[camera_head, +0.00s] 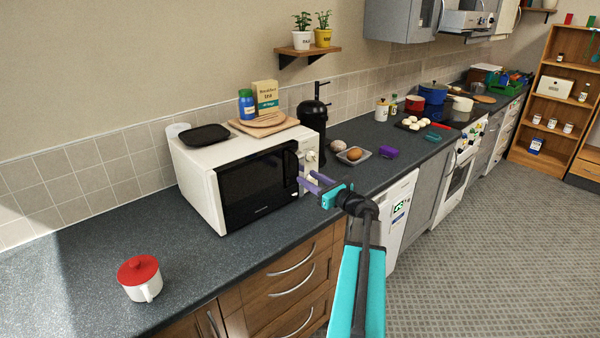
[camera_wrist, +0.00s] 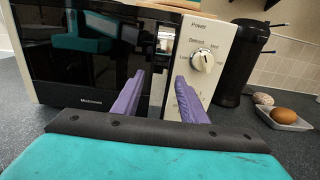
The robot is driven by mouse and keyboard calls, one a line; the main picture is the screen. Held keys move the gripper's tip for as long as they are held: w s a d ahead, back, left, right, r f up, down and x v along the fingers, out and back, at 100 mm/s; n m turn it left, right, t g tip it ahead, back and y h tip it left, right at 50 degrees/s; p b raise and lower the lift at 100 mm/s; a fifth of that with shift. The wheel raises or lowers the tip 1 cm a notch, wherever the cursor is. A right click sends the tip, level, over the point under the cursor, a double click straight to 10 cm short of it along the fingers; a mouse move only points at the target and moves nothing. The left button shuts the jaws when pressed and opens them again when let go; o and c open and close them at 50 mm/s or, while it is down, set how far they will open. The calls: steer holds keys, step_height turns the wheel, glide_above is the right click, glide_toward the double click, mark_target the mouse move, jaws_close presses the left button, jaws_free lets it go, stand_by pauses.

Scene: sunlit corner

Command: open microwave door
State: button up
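The white microwave (camera_head: 207,192) stands on the dark counter. Its black glass door (camera_head: 250,187) looks shut, with a dark upright handle (camera_head: 292,164) at the door's right edge. The door also fills the left of the wrist view (camera_wrist: 85,70), and the white control panel with its knob (camera_wrist: 202,60) is right of it. My gripper (camera_head: 307,178) has purple fingers and is in front of the handle side of the microwave. In the wrist view, the fingers (camera_wrist: 160,75) are apart with nothing clearly between them. Whether either finger touches the handle cannot be told.
A black pan (camera_head: 204,134) and a wooden board (camera_head: 262,125) with a jar and tea box rest on the microwave. A black coffee maker (camera_head: 313,115) and egg tray (camera_head: 354,155) are to its right. A red-lidded white pot (camera_head: 140,279) stands at front left. Counter before the door is clear.

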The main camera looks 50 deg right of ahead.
mark_target(300, 174)
steer(key=shift+w+d+p, duration=0.2)
steer(key=shift+w+p, duration=0.5)
steer(key=shift+w, duration=1.9)
jaws_close()
steer(key=shift+s+a, duration=0.1)
steer(key=shift+a, duration=0.25)
steer(key=shift+d+f, duration=0.1)
steer(key=shift+d, duration=0.1)
steer(key=shift+a, duration=0.15)
